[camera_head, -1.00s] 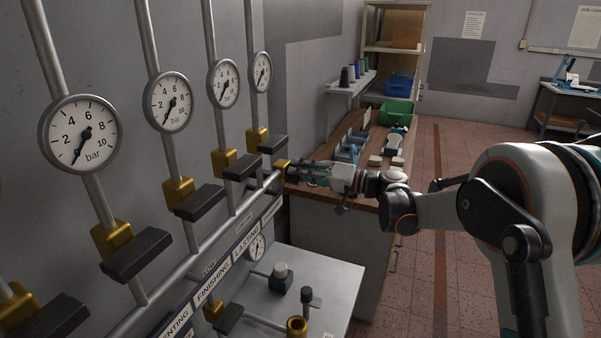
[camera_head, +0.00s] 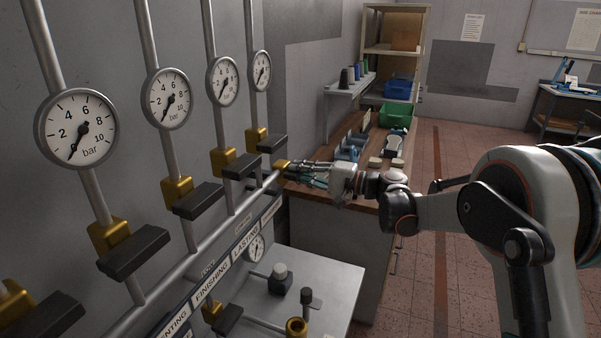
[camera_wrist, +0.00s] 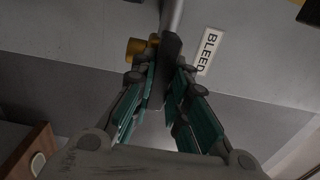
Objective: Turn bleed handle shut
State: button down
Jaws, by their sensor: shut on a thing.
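The bleed handle (camera_wrist: 170,46) is a dark flat lever beside a brass valve body (camera_wrist: 135,50) in the wrist view. A white label reading BLEED (camera_wrist: 208,50) is on the wall just right of it. My gripper (camera_wrist: 168,75) has its teal-padded fingers on either side of the lever and is shut on it. In the head view, my gripper (camera_head: 300,172) is at the brass fitting (camera_head: 283,164) at the far end of the sloping manifold pipe. There the handle is hidden by the fingers, and its exact angle is hard to tell.
Several round gauges, one of them here (camera_head: 76,129), and brass valves with dark levers (camera_head: 134,252) line the left wall. A grey bench (camera_head: 318,272) with fittings stands below. A wooden-topped workbench (camera_head: 372,186) lies behind my gripper. The floor (camera_head: 452,210) at right is open.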

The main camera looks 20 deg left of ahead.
dwell(0.4)
jog(key=c, duration=1.6)
grip_release()
jog(key=shift+o, duration=0.2)
jog(key=shift+d, duration=0.15)
jog(key=d, duration=1.1)
jog(key=shift+s+d, duration=0.4)
